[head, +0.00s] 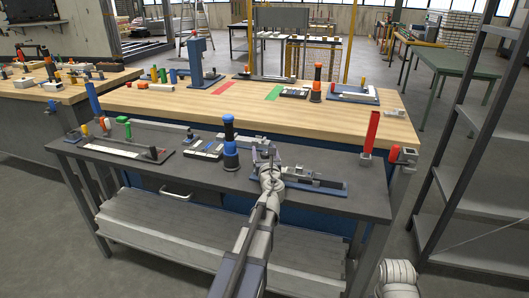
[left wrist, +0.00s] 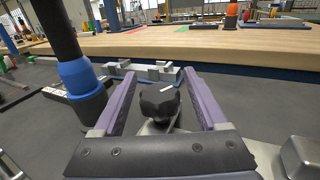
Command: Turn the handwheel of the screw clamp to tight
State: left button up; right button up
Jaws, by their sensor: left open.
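The screw clamp (head: 318,182) is grey metal on a blue base plate on the dark front bench, just right of my left gripper. My left gripper (head: 267,157) is open, at the clamp's left end. In the left wrist view, a black lobed handwheel (left wrist: 160,105) with a short white mark, slightly slanted, shows between the two purple fingers (left wrist: 162,110). A gap shows on both sides of it, and I see no contact. In the head view the gripper hides the handwheel. My right gripper is not in view.
A red post (head: 371,132) stands at the right. A wooden bench (head: 330,120) lies behind. Bare dark bench top shows in front.

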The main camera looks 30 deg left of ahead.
pick_arm(q)
grip_shut()
dwell(0.6)
